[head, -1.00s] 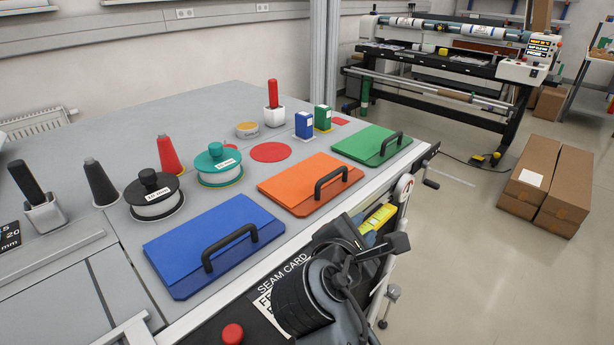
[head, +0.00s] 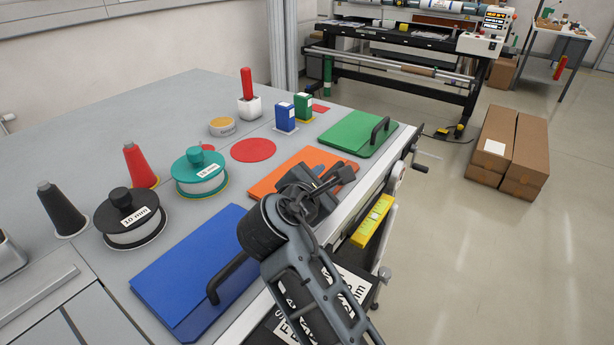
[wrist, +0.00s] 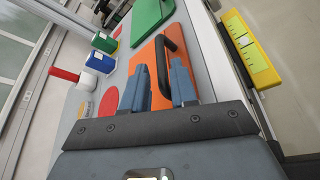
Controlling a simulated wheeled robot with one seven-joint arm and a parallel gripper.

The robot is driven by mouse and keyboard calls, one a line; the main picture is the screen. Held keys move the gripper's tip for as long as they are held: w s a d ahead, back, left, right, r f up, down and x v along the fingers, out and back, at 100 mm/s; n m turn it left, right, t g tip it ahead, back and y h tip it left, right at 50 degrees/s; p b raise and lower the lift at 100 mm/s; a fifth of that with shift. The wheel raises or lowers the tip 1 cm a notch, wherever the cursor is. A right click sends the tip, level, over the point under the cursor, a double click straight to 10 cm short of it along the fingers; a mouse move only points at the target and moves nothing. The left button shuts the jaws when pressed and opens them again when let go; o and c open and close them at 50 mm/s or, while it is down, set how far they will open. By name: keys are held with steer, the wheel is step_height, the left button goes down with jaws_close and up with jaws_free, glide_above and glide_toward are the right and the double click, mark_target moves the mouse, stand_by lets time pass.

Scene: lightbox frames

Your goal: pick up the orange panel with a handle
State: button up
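The orange panel (head: 275,183) lies flat on the grey table, between the blue and green panels. I cannot tell whether either finger touches the panel.
The blue panel (head: 195,270) and green panel (head: 350,130) have black handles too. A red disc (head: 254,150), a teal spool (head: 199,172) and blue and green boxes stand behind. A yellow level (head: 372,220) hangs at the table's front edge.

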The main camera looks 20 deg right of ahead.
mark_target(328, 175)
steer(key=shift+f+p+x, duration=0.2)
steer(key=shift+p+x, duration=0.2)
steer(key=shift+x, duration=2.7)
steer(key=shift+a, duration=0.1)
jaws_close()
